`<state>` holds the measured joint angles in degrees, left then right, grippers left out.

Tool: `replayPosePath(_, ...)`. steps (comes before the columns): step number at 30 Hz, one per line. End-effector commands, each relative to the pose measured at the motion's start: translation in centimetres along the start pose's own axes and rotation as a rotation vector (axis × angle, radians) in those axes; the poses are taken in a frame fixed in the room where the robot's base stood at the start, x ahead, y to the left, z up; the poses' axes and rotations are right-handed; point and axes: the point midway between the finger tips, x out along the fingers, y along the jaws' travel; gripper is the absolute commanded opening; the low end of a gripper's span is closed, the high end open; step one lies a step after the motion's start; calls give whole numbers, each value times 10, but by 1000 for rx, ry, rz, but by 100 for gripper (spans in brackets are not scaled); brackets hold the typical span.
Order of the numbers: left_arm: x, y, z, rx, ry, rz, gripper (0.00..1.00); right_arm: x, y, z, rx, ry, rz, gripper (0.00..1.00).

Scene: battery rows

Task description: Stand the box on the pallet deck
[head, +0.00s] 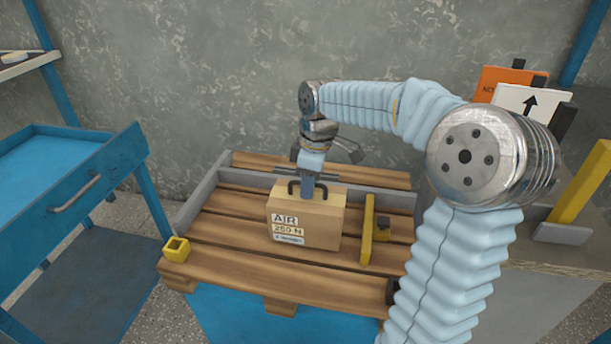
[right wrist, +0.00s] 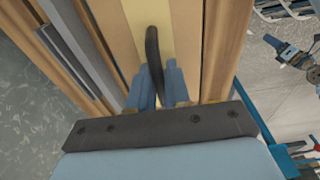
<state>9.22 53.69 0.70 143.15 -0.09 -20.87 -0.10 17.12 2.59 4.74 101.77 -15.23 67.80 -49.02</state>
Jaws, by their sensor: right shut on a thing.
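The cardboard box (head: 305,226) with an "AIR 250 N" label is over the wooden pallet deck (head: 235,255), upright, with a dark handle on top. It looks to be on the boards or just above them; I cannot tell which. My right gripper (head: 307,190) is above the box, shut on its handle. In the right wrist view the fingers (right wrist: 160,85) close around the dark handle (right wrist: 153,50), with the box top (right wrist: 140,15) below. My left gripper is not in view.
Grey rails (head: 200,202) edge the pallet's left and back. A yellow upright bracket (head: 367,230) stands just right of the box, and a yellow square socket (head: 176,249) sits at the front left corner. A blue cart (head: 75,185) is at left; a bench with signs (head: 530,102) is at right.

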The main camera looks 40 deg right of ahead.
Motion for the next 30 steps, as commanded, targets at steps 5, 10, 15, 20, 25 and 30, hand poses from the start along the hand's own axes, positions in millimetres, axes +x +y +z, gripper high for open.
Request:
replayPosePath(5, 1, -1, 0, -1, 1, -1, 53, 7, 1, 0, 0, 4, 6, 0)
replayPosePath(10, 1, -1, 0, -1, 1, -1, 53, 7, 1, 0, 0, 4, 5, 0)
replayPosePath(15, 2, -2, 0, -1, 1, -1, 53, 10, 0, 1, 1, 0, 1, 29)
replayPosePath(20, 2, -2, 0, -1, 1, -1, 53, 10, 0, 1, 1, 0, 1, 43)
replayPosePath(25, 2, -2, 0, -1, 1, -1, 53, 10, 0, 1, 1, 0, 1, 43)
replayPosePath(30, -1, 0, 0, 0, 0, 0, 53, -3, 0, 1, 1, 1, 3, 43)
